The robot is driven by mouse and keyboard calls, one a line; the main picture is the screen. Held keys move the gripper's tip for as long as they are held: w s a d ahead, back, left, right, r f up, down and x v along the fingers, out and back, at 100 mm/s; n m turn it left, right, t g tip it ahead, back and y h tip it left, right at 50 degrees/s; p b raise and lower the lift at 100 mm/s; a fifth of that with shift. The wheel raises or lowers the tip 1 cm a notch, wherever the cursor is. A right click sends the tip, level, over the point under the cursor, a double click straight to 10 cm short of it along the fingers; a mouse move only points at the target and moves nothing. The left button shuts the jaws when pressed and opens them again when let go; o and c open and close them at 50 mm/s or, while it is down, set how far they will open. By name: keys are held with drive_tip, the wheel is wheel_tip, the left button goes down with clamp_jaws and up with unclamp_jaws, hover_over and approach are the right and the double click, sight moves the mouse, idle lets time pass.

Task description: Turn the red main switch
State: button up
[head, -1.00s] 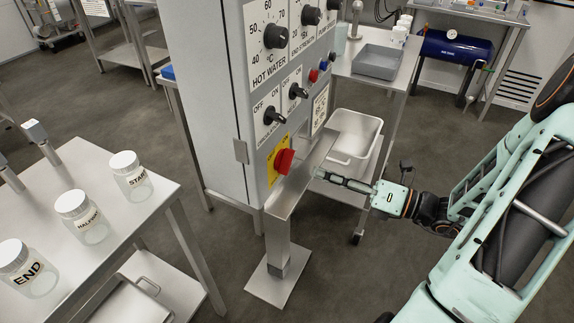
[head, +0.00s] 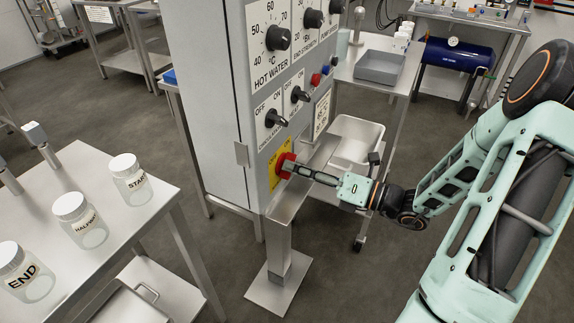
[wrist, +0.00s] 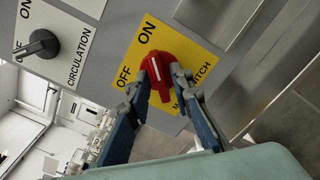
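The red main switch (head: 285,165) is a round red knob with a raised grip on a yellow plate low on the cabinet front. In the wrist view the knob (wrist: 161,80) shows a white line, and the plate (wrist: 200,62) has OFF and ON labels. The line runs roughly up the picture; its exact setting is hard to tell. My gripper (head: 296,170) is at the knob. In the wrist view my gripper (wrist: 161,75) has one finger on each side of the knob's grip, with the fingers apart. I cannot tell whether they touch it.
A steel post with a flat ledge (head: 286,205) stands right below the switch, close under my gripper. The black circulation knob (head: 275,118) is just above. A table with labelled jars (head: 80,220) is at the left. A steel tub (head: 357,138) stands behind my gripper.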

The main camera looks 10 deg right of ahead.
clamp_jaws()
drive_tip(key=shift+n+b, duration=0.35)
drive_tip(key=shift+n, duration=0.65)
drive_tip(key=shift+n+b, duration=0.35)
drive_tip(key=shift+n, duration=0.75)
